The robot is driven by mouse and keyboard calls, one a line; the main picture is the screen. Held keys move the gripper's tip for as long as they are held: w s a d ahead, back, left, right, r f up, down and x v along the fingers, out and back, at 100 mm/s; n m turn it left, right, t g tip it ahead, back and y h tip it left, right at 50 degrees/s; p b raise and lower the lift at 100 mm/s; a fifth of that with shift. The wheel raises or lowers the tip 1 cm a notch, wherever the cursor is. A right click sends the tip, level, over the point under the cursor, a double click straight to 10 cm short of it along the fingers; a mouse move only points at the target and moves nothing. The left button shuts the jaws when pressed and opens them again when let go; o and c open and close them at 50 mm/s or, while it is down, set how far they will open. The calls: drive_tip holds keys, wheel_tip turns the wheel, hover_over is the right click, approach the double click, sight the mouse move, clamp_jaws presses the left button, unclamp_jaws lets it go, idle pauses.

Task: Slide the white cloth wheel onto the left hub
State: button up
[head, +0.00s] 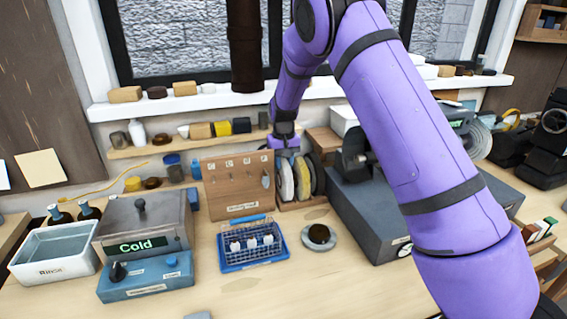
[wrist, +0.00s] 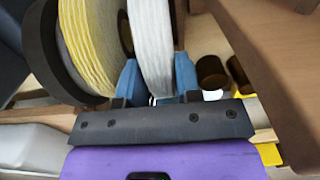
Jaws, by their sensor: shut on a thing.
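The white cloth wheel (head: 285,180) stands upright in the wooden wheel rack (head: 300,204), at the left end of a row of wheels. In the wrist view the white wheel (wrist: 152,40) sits between my two blue fingers. My gripper (head: 284,150) reaches down from above and is shut on its rim; the fingers also show in the wrist view (wrist: 157,78). I cannot tell whether the wheel is lifted off the rack. The left hub (head: 350,157) is a dark part on the left side of the grey machine, partly hidden by my arm.
A yellow wheel (wrist: 88,45) and a dark wheel (wrist: 45,55) stand close beside the white one. A wooden peg board (head: 238,185) stands just left of the rack. A grey wheel (head: 477,139) shows at the machine's right. A small round dish (head: 319,246) lies in front.

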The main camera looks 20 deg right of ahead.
drive_tip(key=shift+r, duration=2.35)
drive_tip(key=shift+s, duration=0.1)
